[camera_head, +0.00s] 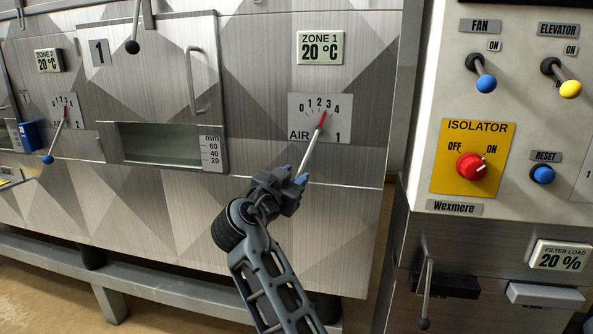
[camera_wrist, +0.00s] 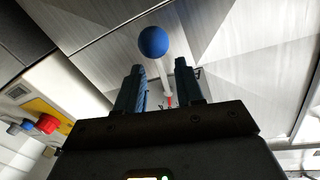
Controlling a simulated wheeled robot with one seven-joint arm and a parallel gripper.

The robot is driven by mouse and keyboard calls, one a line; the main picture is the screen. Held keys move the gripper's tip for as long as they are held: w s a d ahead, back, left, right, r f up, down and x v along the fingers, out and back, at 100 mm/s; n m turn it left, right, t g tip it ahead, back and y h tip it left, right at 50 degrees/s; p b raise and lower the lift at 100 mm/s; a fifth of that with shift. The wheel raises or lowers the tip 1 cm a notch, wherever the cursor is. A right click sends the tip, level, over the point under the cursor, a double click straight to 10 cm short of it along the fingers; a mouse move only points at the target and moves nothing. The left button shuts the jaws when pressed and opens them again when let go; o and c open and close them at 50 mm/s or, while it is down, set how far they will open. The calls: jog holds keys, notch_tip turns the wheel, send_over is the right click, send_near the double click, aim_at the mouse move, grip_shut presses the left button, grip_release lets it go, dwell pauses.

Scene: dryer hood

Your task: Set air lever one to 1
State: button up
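The air lever one plate (camera_head: 335,128) is on the zone 1 panel, with a scale from 0 to 4. Its red pointer (camera_head: 323,115) points close to 3. The pale lever rod (camera_head: 313,150) slants down and left to my gripper (camera_head: 292,178). In the wrist view, the lever's blue ball knob (camera_wrist: 153,42) shows above the fingertips. The rod runs down from it across the gap between the two fingers of my gripper (camera_wrist: 160,80). The fingers are apart and not closed on the lever. My gripper partly hides the knob end in the head view.
A zone 1 display (camera_head: 320,48) reads 20 °C above the plate. A control box stands at right with a red isolator knob (camera_head: 471,167) and a lower lever (camera_head: 426,290). A window (camera_head: 160,143) and door handle (camera_head: 196,80) are at left.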

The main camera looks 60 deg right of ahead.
aim_at(299, 172)
jog(key=shift+w+d, duration=0.15)
jog(key=shift+d, duration=0.9)
jog(key=shift+w+d, duration=0.15)
jog(key=shift+d, duration=0.9)
jog(key=shift+c, duration=0.2)
grip_shut()
